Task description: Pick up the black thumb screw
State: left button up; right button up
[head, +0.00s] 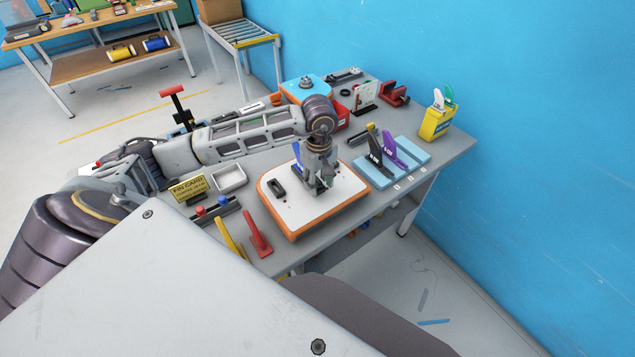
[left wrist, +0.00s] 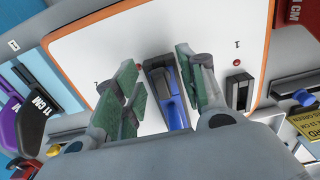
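I cannot pick out the black thumb screw with certainty. A small dark round piece (left wrist: 203,59) shows by one finger in the left wrist view; I cannot tell whether it is a screw or part of the gripper. My left gripper (head: 322,188) points down over the white board with an orange edge (head: 305,222). In the left wrist view its green-padded fingers (left wrist: 158,90) are apart, with a blue fin (left wrist: 175,105) and its dark box seen between them. The fingers hide part of the board. My right gripper is not in view.
A black fin box (head: 278,187) sits on the board. Black and purple fins (head: 390,150) stand in a light-blue rack on the right. A grey tray (head: 229,178), a rack with red and blue knobs (head: 212,210) and a red handled tool (head: 257,235) lie on the left.

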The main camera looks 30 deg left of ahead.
aim_at(319, 180)
pick_arm(q)
jog(key=c, duration=0.6)
jog(key=shift+r, duration=0.1)
jog(key=shift+r, duration=0.7)
notch_tip(319, 180, up, 7)
jog(key=shift+b, duration=0.65)
jog(key=shift+r, duration=0.75)
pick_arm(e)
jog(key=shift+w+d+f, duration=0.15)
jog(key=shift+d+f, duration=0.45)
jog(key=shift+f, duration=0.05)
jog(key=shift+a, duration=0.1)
